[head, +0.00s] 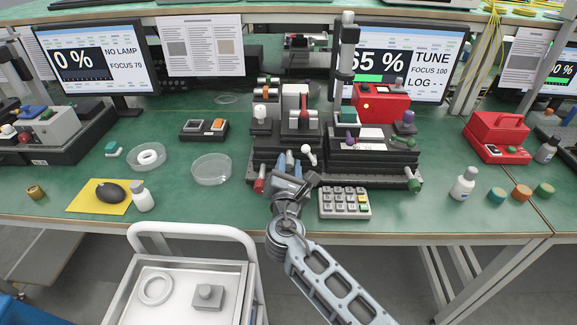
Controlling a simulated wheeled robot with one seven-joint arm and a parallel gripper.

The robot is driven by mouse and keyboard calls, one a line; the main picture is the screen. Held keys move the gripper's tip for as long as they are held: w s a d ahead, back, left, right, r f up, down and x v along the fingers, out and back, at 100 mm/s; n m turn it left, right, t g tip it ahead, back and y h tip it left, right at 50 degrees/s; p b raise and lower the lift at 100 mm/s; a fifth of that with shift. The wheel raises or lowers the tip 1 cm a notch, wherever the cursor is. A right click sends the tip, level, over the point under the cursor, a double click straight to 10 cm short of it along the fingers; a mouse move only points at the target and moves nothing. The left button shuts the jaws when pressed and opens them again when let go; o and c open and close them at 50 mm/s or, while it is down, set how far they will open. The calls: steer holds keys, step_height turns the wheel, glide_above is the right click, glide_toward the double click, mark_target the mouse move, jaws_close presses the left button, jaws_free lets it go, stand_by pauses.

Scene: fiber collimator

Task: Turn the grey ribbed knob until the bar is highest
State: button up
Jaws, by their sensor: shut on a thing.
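My gripper (291,170) is at the front of the middle optical bench device (370,160), left of its centre. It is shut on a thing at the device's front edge. That thing is mostly hidden by the fingers; its place fits the grey ribbed knob, but I cannot make out the ribs. The right monitor (430,62) shows a green bar (367,79), a percent figure that looks like 65, "TUNE", "FOCUS 100" and "LOG". A dark post partly covers the figure's first digit.
A red knob (260,184) and white ball lever (308,150) flank my gripper closely. A green knob (413,184), red box (380,103) and keypad (345,203) lie to the right. A trolley tray (180,262) stands in front.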

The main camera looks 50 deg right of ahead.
steer(key=shift+f+m+b, duration=0.2)
steer(key=shift+m+b, duration=0.1)
steer(key=shift+b, duration=0.1)
steer(key=shift+f+m+b, duration=0.1)
steer(key=shift+m+b, duration=0.9)
steer(key=shift+m, duration=0.1)
steer(key=shift+r+m+b, duration=0.25)
steer(key=shift+m+b, duration=0.25)
steer(key=shift+m, duration=0.6)
steer(key=o, duration=1)
steer(key=shift+o, duration=0.2)
steer(key=shift+a, duration=0.1)
steer(key=v, duration=0.7)
steer(key=shift+s+a+b, duration=0.25)
steer(key=shift+b, duration=0.1)
